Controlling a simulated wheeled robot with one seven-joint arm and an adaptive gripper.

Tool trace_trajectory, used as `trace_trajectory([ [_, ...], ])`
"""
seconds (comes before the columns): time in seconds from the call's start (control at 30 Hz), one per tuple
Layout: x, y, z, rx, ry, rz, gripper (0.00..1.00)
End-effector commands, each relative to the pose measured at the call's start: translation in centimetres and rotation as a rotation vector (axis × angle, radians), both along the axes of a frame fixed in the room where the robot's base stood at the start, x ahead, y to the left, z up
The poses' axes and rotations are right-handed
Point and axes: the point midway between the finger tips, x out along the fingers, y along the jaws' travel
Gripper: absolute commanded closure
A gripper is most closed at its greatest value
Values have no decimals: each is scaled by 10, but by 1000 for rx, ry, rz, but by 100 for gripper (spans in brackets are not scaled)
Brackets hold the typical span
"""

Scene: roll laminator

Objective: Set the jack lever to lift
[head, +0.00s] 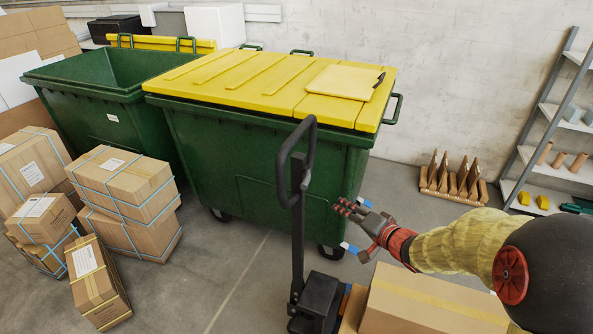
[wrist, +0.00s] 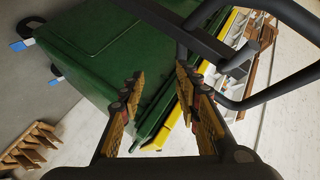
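The dark pallet jack handle (head: 297,205) stands upright in front of the green bin, with a loop grip at its top. The small dark piece (head: 300,172) at the loop's base may be the jack lever; its setting cannot be made out. In the wrist view the handle loop (wrist: 270,103) is close by at the upper right, with a dark bar (wrist: 240,58) across it. My gripper (head: 346,208) is to the right of the handle in the head view, apart from it. In the wrist view my gripper (wrist: 164,100) has its fingers spread, with nothing between them.
The green bin (head: 265,165) with a yellow lid (head: 240,85) stands behind the handle. A carton (head: 430,305) is below my arm. Strapped boxes (head: 122,180) stand at the left. A wooden rack (head: 453,183) and a shelf unit (head: 545,115) are at the right.

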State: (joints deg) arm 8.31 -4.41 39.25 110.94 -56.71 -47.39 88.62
Motion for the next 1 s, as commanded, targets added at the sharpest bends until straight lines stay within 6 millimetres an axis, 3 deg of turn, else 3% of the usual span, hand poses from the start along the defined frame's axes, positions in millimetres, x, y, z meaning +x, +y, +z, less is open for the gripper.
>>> trace_trajectory([
  [0.1, -9, 38, 46, 261, 0, 103, 67],
  [0.2, -22, 56, 67, 425, 44, 156, 67],
  [0.3, -26, 61, 78, 524, 83, 166, 67],
  [0.53, -17, 70, 78, 565, 113, 157, 67],
  [1.0, 24, 115, 74, 563, 113, 155, 67],
])
